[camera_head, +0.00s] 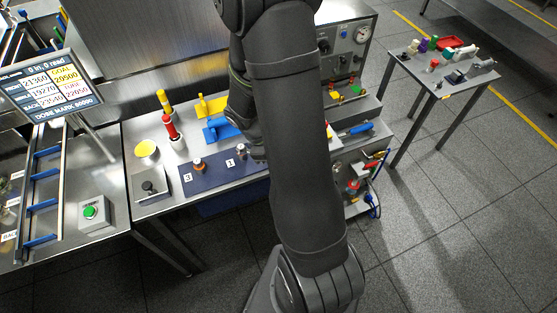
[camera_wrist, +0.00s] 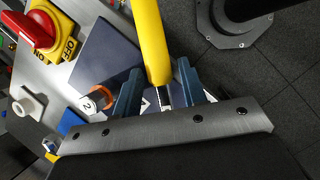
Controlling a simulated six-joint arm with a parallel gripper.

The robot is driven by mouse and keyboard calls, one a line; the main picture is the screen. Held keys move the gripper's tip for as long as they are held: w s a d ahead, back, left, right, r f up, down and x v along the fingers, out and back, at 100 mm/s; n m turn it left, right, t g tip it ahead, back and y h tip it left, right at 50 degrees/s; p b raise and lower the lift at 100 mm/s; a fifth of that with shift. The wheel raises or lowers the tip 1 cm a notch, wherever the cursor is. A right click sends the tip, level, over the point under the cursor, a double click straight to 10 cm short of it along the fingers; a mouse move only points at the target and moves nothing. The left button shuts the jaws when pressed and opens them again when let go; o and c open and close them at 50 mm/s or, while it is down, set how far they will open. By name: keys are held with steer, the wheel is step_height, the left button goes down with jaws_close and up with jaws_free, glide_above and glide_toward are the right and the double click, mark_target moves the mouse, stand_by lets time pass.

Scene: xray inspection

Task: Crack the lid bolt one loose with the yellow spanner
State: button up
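The yellow spanner (camera_wrist: 152,40) shows in the wrist view as a thick yellow handle running from the top edge down between my fingers. My arm hides the gripper and spanner in the head view.
A red rotary switch (camera_wrist: 35,30) on a yellow ON/OFF plate is at upper left in the wrist view. Upright red (camera_head: 170,127) and yellow (camera_head: 165,101) tools stand behind the plate. A green button box (camera_head: 92,213) is at left. A side table (camera_head: 447,75) holds small objects.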

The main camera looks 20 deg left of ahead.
steer(key=shift+c, duration=0.2)
jaws_close()
steer(key=shift+r, duration=0.1)
steer(key=shift+r+t+h, duration=0.4)
steer(key=shift+r+h, duration=0.3)
steer(key=shift+r, duration=0.55)
stand_by(0.4)
steer(key=shift+r, duration=0.85)
stand_by(1.5)
steer(key=shift+r, duration=2)
